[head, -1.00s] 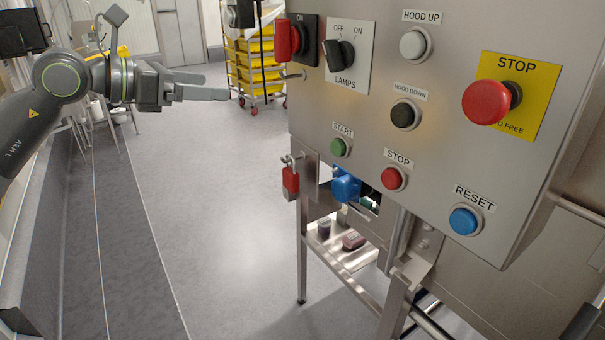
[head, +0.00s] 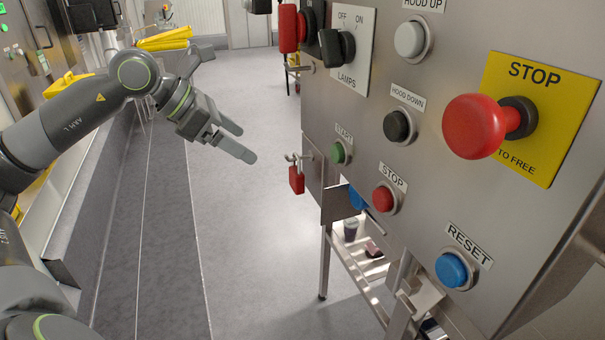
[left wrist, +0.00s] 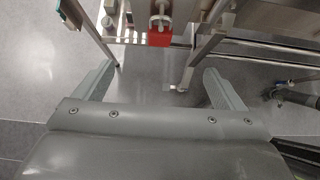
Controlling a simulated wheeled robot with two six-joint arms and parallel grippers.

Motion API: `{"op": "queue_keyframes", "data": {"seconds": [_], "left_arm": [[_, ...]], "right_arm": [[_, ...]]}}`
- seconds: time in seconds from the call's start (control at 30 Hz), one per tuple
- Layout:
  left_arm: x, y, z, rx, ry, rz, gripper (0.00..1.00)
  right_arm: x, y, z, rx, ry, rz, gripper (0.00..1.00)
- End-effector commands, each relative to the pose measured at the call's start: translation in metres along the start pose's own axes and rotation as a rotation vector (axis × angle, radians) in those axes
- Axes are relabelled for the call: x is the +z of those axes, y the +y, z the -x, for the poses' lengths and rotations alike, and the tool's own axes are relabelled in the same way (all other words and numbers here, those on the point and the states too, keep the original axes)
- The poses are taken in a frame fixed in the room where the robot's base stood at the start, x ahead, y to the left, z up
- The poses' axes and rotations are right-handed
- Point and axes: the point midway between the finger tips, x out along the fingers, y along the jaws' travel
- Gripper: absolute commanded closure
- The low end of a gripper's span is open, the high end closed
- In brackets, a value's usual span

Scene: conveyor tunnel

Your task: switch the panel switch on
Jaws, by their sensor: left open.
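The steel control panel (head: 440,60) fills the right of the head view. Its black LAMPS switch knob (head: 336,46) sits on a white plate marked OFF at left and ON at right. I cannot tell clearly which mark the knob points to. A red rotary handle (head: 290,28) on a black plate, its label partly hidden, is just left of it. My left gripper (head: 248,146) is open and empty, left of and below the LAMPS knob and apart from the panel. The left wrist view shows its two spread fingers (left wrist: 160,75) with nothing between them. My right gripper is not in view.
A red padlock (head: 296,179) hangs at the panel's lower left, near my left fingertips; it also shows in the left wrist view (left wrist: 159,36). A large red STOP button (head: 474,126) sticks out at right. Green START (head: 338,153) and blue RESET (head: 452,270) buttons sit lower.

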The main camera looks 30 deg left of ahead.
Motion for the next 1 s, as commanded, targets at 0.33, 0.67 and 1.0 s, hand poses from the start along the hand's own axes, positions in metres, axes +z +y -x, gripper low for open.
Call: {"op": "queue_keyframes", "data": {"seconds": [0.33, 0.67, 1.0], "left_arm": [[0.003, -0.001, -0.031, -0.005, -0.005, 0.0, 0.09], [0.003, -0.001, -0.069, -0.003, -0.006, 0.001, 0.09], [0.003, -0.001, -0.113, -0.003, -0.006, 0.003, 0.09]], "right_arm": [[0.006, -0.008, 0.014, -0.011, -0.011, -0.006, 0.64], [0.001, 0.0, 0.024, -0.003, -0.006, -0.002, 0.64], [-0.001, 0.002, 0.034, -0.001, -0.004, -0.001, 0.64]]}}
